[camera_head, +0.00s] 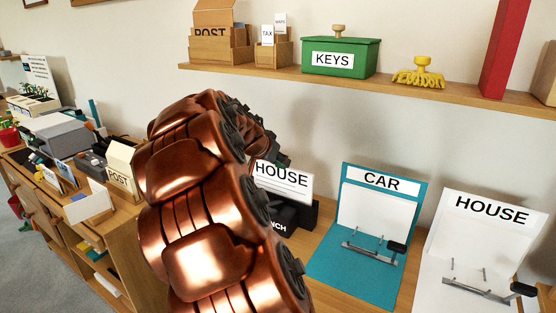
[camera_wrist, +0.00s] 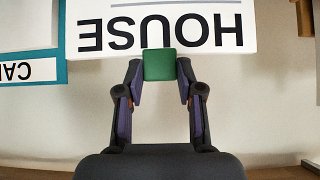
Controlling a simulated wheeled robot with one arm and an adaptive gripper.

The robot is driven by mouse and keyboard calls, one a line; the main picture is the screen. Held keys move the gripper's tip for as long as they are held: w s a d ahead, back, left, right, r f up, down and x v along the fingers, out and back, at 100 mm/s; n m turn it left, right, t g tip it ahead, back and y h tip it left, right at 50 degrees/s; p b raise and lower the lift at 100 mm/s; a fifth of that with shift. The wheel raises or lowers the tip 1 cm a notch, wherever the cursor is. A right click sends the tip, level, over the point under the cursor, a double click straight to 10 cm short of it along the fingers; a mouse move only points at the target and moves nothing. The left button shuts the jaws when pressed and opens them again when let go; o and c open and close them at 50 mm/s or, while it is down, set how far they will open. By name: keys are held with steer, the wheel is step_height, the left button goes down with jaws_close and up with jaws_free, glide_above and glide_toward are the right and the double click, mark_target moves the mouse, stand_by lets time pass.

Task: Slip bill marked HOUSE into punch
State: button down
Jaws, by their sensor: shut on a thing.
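The white bill marked HOUSE (camera_head: 290,181) stands upright at the black punch (camera_head: 303,213), whose label is partly hidden by my arm. I cannot tell whether its lower edge is inside the punch or just in front of or above it. In the wrist view the bill (camera_wrist: 235,32) appears upside down. My gripper (camera_wrist: 160,72) is shut on a green tab (camera_wrist: 159,64) at the bill's edge. In the head view my copper arm hides most of the gripper and the bill's left part.
A teal CAR board (camera_head: 325,262) and a white HOUSE board (camera_head: 440,250), each with a metal file clip, stand to the right. A shelf (camera_head: 290,76) above holds a green KEYS box (camera_head: 341,75) and a yellow stamp (camera_head: 420,78). A POST box (camera_head: 120,160) is left.

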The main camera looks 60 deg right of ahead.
steer(key=shift+f, duration=0.4)
steer(key=c, duration=0.7)
jaws_free()
steer(key=shift+o, duration=0.2)
steer(key=o, duration=0.5)
steer(key=shift+r, duration=0.15)
step_height(320, 180, up, 8)
steer(key=shift+f+p, duration=0.15)
steer(key=shift+p, duration=0.75)
